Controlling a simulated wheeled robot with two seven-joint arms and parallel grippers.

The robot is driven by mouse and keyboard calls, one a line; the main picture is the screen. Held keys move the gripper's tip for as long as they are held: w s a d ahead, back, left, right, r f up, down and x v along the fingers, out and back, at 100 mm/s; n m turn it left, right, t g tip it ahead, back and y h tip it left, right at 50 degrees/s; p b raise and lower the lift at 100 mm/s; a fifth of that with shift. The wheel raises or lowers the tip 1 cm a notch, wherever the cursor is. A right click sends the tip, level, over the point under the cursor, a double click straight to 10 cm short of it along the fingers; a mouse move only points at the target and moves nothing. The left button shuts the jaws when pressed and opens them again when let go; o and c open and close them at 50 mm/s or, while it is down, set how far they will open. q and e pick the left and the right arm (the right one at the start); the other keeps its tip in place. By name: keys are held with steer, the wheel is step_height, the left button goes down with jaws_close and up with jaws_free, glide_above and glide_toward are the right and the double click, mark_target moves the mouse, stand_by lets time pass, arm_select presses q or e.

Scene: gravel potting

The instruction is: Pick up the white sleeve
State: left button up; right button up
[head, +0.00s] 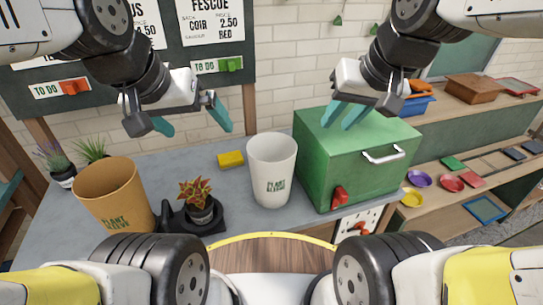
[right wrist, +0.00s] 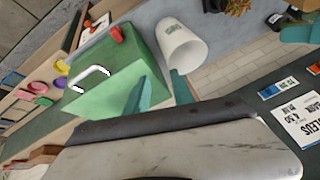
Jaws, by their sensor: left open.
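The white sleeve (head: 272,165), a tall tapered cup with green "PLANT SLEEVE" print, stands upright on the grey bench, left of the green box. It also shows in the right wrist view (right wrist: 183,48), its open mouth towards the camera. My left gripper (head: 191,120) is open and empty, above and to the left of the sleeve. My right gripper (head: 344,115) has its fingers apart and empty, above the green box, up and to the right of the sleeve. Its two teal fingers show in the right wrist view (right wrist: 160,93). Neither gripper touches the sleeve.
The green box (head: 335,165) with a white handle stands close right of the sleeve. A tan sleeve (head: 112,198), a potted plant (head: 200,208) in a black holder and a yellow block (head: 231,160) are to its left. Coloured dishes lie on the right shelf.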

steer(key=w+a+f+g, duration=0.2)
steer(key=w+a, duration=0.3)
steer(key=w, duration=0.1)
steer(key=m+g+h, duration=0.1)
steer(key=g+h, duration=0.2)
glide_above(250, 162)
steer(key=w+a, duration=0.1)
steer(key=w, duration=0.3)
step_height(250, 162, down, 13)
steer(key=shift+r, duration=0.1)
steer(key=f, duration=0.9)
steer(key=shift+d, duration=0.25)
steer(key=shift+r, duration=0.1)
jaws_close()
